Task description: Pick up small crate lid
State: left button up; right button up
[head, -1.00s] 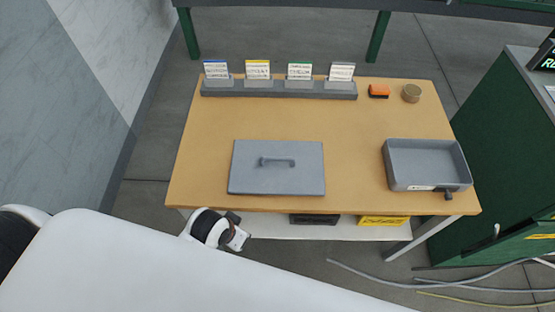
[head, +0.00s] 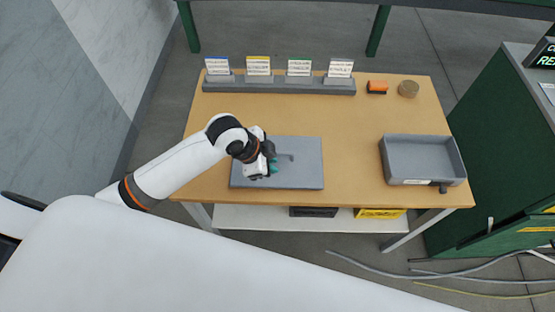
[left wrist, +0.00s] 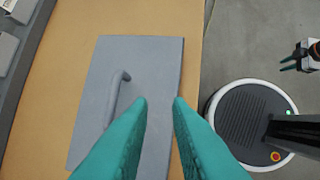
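The small crate lid (head: 305,172) is a flat grey plate with a raised bar handle, lying on the wooden table. My left gripper (head: 272,166) is over the left part of the lid in the head view and hides part of the handle. In the left wrist view the lid (left wrist: 155,60) lies below the teal fingers, with its handle (left wrist: 116,95) left of the fingertips. The left gripper (left wrist: 159,101) is open, with nothing between its fingers. My right gripper (left wrist: 288,63) shows small at the right edge of the left wrist view; its opening is unclear.
A grey open crate (head: 422,160) stands at the table's right. A rack (head: 280,86) with several labelled cards runs along the back, beside an orange block (head: 377,87) and a round brown item (head: 408,89). The table between lid and crate is clear.

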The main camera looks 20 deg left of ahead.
pick_arm(q)
jog(key=m, duration=0.2)
send_near(280, 153)
jog(key=p+x, duration=0.1)
jog(key=x, duration=0.4)
jog(key=shift+a+f, duration=0.15)
jog(key=shift+f, duration=0.05)
jog(key=shift+w+f, duration=0.15)
jog(key=shift+f, duration=0.25)
jog(key=shift+d+p+x, duration=0.15)
jog(key=shift+p+x, duration=0.2)
jog(key=shift+x, duration=0.8)
jog(key=shift+d+p+x, duration=0.15)
jog(key=shift+p+x, duration=0.2)
jog(key=shift+x, duration=0.85)
jog(key=shift+r, duration=0.15)
jog(key=shift+c, duration=0.6)
grip_shut()
